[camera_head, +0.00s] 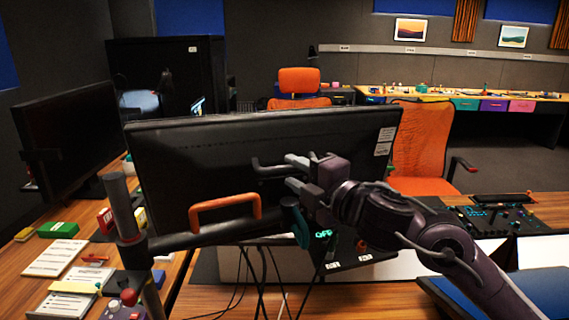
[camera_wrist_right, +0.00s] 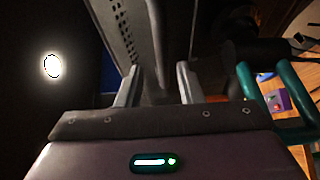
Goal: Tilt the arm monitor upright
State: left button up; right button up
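The arm monitor (camera_head: 190,165) stands in the middle of the head view, a wide black screen with its back towards me. An orange handle (camera_head: 226,207) sits low on its back, and a dark loop handle (camera_head: 258,168) is further right. It is carried by a dark post and arm (camera_head: 122,205) at the left. My right gripper (camera_head: 282,171) is in front of the monitor's back, beside the dark handle. In the wrist view its fingers (camera_wrist_right: 158,84) are apart, with a dark edge between or behind them; I cannot tell if they touch it. My left gripper is out of view.
A teal handle (camera_head: 300,224) hangs close below my right gripper, and it shows in the wrist view (camera_wrist_right: 285,100). Loose cables hang below the monitor. Another monitor (camera_head: 70,125) stands at the left. A control panel (camera_head: 500,215) and an orange chair (camera_head: 420,145) are at the right.

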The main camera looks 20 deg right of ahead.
aim_at(285, 170)
jog(key=x, duration=0.4)
jog(key=shift+w+a+f, duration=0.1)
jog(key=shift+a+f, duration=0.05)
jog(key=shift+f, duration=0.05)
grip_shut()
